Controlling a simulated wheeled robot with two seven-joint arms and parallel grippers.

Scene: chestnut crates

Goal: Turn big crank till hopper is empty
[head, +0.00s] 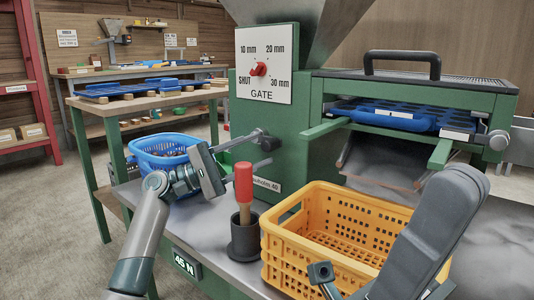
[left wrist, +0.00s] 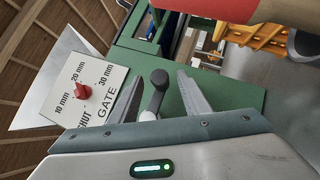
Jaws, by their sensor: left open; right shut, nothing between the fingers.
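The big crank (head: 268,143) is a dark grey handle on the side of the green machine. Its rounded grip (left wrist: 158,78) shows between the fingers of my left gripper (left wrist: 157,92) in the left wrist view. That gripper (head: 244,152) is open at the crank in the head view; I cannot tell whether a finger touches it. The grey hopper (head: 280,14) rises above the gate panel (head: 263,62); its inside is out of sight.
A red-handled tool (head: 243,184) stands in a dark cup (head: 244,240) close to my left gripper. A yellow crate (head: 283,262) stands in front of the machine. A blue basket (head: 147,163) with contents stands behind my left arm. A blue tray (head: 390,119) sits under the black-handled cover.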

